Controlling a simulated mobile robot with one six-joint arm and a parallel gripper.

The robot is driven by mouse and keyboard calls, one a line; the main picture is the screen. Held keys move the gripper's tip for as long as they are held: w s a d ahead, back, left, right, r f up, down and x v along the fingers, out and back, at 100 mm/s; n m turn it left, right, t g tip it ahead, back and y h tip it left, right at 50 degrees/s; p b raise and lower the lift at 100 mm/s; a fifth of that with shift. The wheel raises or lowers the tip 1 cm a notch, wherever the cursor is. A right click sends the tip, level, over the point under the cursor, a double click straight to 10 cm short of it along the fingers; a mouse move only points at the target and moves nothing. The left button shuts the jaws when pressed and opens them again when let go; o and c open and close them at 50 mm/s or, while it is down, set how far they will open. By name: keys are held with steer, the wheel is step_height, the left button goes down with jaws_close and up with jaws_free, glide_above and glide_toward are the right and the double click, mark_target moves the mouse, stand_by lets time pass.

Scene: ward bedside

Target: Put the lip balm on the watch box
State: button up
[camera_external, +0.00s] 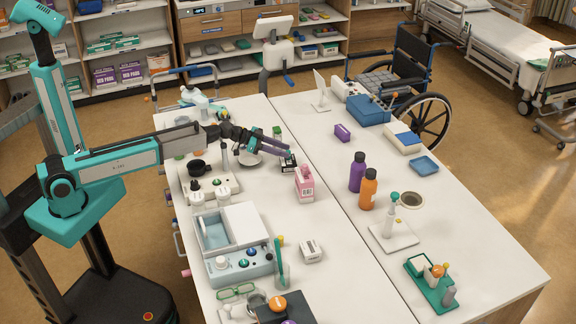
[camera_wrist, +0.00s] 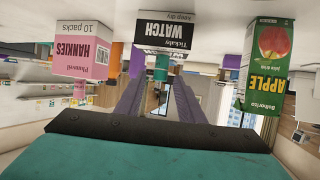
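The lip balm is a small teal cylinder (camera_wrist: 161,68) standing on the black-and-white watch box (camera_wrist: 165,32) in the upside-down wrist view. It also shows as a small green spot (camera_external: 291,153) on the watch box (camera_external: 288,165) in the external view. My gripper (camera_wrist: 160,72) has its two purple-grey fingers on either side of the lip balm, with narrow gaps seeming to show between them and it. In the external view my gripper (camera_external: 286,149) reaches in from the left, just above the box. Its fingers hide part of the balm.
A pink hankies box (camera_wrist: 84,48) stands beside the watch box, also in the external view (camera_external: 305,184). A green apple juice carton (camera_wrist: 268,60) stands on its other side. Purple (camera_external: 357,172) and orange (camera_external: 368,189) bottles stand farther right. Table between is clear.

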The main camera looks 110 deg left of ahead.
steer(key=shift+r+p, duration=0.2)
steer(key=shift+p, duration=0.1)
step_height(320, 180, up, 8)
steer(key=s+d+b, duration=0.1)
steer(key=s+b, duration=0.1)
steer(key=b, duration=0.1)
steer(key=shift+s, duration=0.3)
stand_by(0.3)
stand_by(0.7)
